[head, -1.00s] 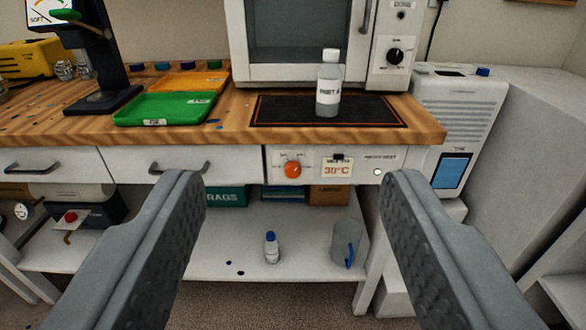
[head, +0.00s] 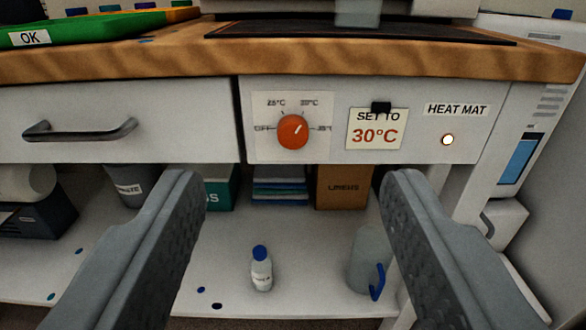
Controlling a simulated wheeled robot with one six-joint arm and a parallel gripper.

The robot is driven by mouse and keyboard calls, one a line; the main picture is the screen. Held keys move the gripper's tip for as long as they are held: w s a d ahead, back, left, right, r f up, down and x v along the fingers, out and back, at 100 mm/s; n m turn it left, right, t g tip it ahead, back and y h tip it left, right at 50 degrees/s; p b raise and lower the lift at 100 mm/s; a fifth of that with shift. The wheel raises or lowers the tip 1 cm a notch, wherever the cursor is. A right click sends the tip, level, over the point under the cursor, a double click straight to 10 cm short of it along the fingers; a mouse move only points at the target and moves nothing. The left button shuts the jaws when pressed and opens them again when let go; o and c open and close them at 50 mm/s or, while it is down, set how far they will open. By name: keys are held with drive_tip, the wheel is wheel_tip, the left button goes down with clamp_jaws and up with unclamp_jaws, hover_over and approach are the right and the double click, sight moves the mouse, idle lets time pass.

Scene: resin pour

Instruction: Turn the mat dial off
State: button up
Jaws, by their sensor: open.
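The mat dial (head: 292,131) is an orange round knob on the white front panel under the bench top. Its white pointer line tilts up and right, toward the 30°C mark. OFF is printed at its left, 25°C at its upper left and a 35 mark at its right. The small lamp (head: 447,140) under the HEAT MAT label (head: 457,109) looks lit. A card (head: 376,130) reads SET TO 30°C. My gripper (head: 290,182) is open and empty. Its fingers show wide apart, below and either side of the dial, not touching it.
The wooden bench edge (head: 330,62) runs above the panel. The dark heat mat (head: 290,31) lies on top. A drawer handle (head: 79,130) sticks out at the left. The lower shelf holds a blue-capped bottle (head: 262,272), a jug (head: 368,258) and a box (head: 343,187).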

approach(293, 138)
drive_tip(key=w, duration=0.8)
drive_tip(key=shift+w+f, duration=0.1)
drive_tip(key=shift+w, duration=0.15)
drive_tip(key=shift+c, duration=0.2)
drive_tip(key=c, duration=0.9)
